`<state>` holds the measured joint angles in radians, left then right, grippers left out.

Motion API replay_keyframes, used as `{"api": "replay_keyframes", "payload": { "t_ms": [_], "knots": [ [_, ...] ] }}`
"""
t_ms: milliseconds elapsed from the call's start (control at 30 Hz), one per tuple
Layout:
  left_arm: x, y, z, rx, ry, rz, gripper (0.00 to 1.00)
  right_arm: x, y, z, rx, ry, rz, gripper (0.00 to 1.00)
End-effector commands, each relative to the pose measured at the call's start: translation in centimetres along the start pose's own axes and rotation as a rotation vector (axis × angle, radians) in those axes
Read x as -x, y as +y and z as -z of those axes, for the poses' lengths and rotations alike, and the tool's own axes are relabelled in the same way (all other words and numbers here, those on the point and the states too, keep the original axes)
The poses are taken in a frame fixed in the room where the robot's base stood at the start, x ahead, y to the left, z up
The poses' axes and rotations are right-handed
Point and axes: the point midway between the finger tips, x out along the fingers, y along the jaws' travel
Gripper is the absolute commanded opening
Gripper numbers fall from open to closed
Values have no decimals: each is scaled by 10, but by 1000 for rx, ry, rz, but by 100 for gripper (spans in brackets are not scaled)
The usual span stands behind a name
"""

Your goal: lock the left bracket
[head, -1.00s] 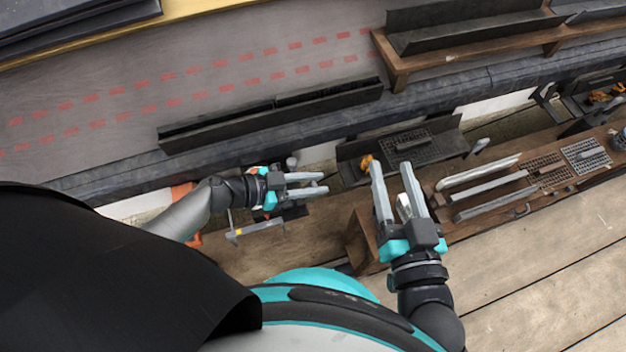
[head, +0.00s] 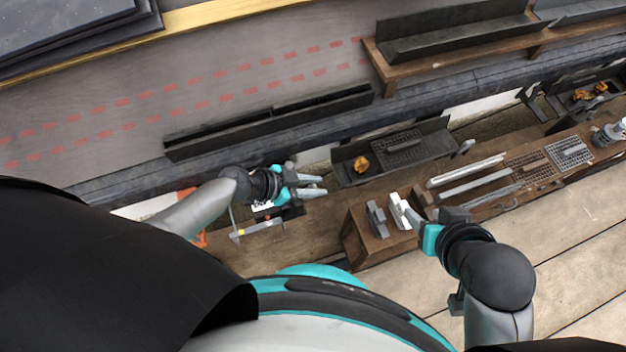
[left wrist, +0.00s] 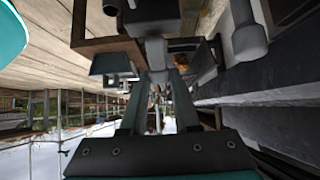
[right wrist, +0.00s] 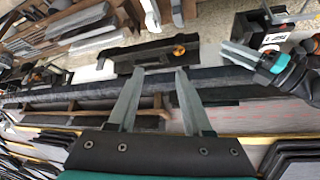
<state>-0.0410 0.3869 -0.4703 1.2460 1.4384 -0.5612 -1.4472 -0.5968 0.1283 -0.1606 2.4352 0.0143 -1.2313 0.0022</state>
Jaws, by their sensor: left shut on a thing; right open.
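My left gripper (head: 318,186) reaches in beside the dark wall ledge, left of the dark tray. In the left wrist view its fingers close on a small grey piece (left wrist: 157,52). I cannot tell whether this piece belongs to the left bracket; the bracket is not clearly recognisable, and the hand hides much there. My right gripper (head: 408,212) is over the near end of the wooden bench. In the right wrist view its fingers (right wrist: 160,72) are apart with nothing between them. That view also shows the left gripper (right wrist: 238,54) from the side.
A dark tray (head: 437,146) holds an orange item (head: 361,164) and a grate. A grey block (head: 376,220) stands on the bench (head: 356,248). Grey bars (head: 484,186) lie farther right. A yellow-ended tool (head: 257,229) is below the left gripper. Planks at lower right are clear.

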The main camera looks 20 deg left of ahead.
Motion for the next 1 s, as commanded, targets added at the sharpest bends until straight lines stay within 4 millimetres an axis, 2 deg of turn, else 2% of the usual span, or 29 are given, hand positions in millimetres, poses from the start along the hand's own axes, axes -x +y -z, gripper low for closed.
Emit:
{"api": "replay_keyframes", "payload": {
  "t_ms": [167, 600, 1000],
  "knots": [
    [-1, -1, 2, -1, -57, 1, 0, 24, 17, -16, -16, -167, -47, 50],
    [-8, -1, 1, 0, -200, 1, 0, -22, 16, -46, -15, -249, -39, 50],
    [-17, 0, -2, -1, -385, -1, 0, -54, 15, -83, -14, -317, -34, 50]
  ]
}}
